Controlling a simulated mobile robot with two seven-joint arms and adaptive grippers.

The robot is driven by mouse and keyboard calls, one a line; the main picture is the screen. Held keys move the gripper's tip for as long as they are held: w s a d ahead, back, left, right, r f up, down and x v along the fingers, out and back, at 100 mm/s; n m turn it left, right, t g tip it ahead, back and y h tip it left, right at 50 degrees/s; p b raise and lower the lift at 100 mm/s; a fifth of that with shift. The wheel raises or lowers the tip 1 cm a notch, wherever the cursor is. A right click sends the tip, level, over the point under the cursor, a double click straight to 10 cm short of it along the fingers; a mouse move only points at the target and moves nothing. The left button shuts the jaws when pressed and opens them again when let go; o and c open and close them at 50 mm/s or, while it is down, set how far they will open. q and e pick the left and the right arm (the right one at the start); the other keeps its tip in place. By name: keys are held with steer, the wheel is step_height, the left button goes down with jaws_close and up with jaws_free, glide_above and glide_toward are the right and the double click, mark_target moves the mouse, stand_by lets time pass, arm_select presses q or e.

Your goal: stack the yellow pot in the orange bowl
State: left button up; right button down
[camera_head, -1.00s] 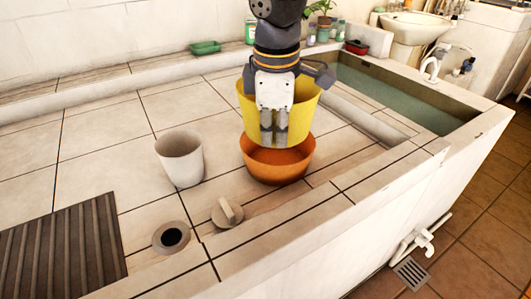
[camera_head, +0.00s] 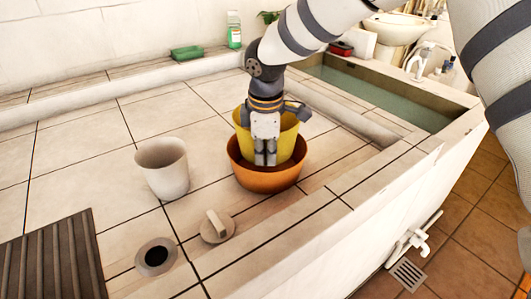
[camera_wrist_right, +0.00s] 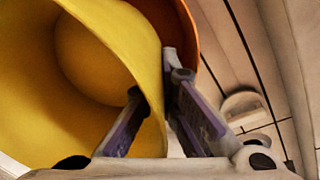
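The yellow pot (camera_head: 288,137) sits low inside the orange bowl (camera_head: 266,179) on the tiled counter, its upper part above the bowl's rim. My right gripper (camera_head: 265,158) points down at the pot's near side. In the right wrist view my right gripper (camera_wrist_right: 155,105) has one finger inside and one outside the yellow pot (camera_wrist_right: 100,60), closed on its wall. The orange bowl (camera_wrist_right: 178,25) shows behind the outer finger. Whether the pot's base touches the bowl's floor is hidden. My left gripper is not in view.
A white cup (camera_head: 163,168) stands left of the bowl. A round stopper (camera_head: 217,226) and a drain hole (camera_head: 156,257) lie in front. A dark ribbed mat (camera_head: 50,258) is at the left. A water-filled basin (camera_head: 380,95) is behind right.

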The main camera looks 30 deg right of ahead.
steer(key=shift+f, duration=0.5)
steer(key=c, duration=2.1)
jaws_free()
steer(key=r, duration=0.4)
steer(key=s+r, duration=0.1)
steer(key=r, duration=0.3)
steer(key=a+r+p, duration=0.1)
steer(key=r, duration=0.4)
steer(key=shift+s, duration=0.3)
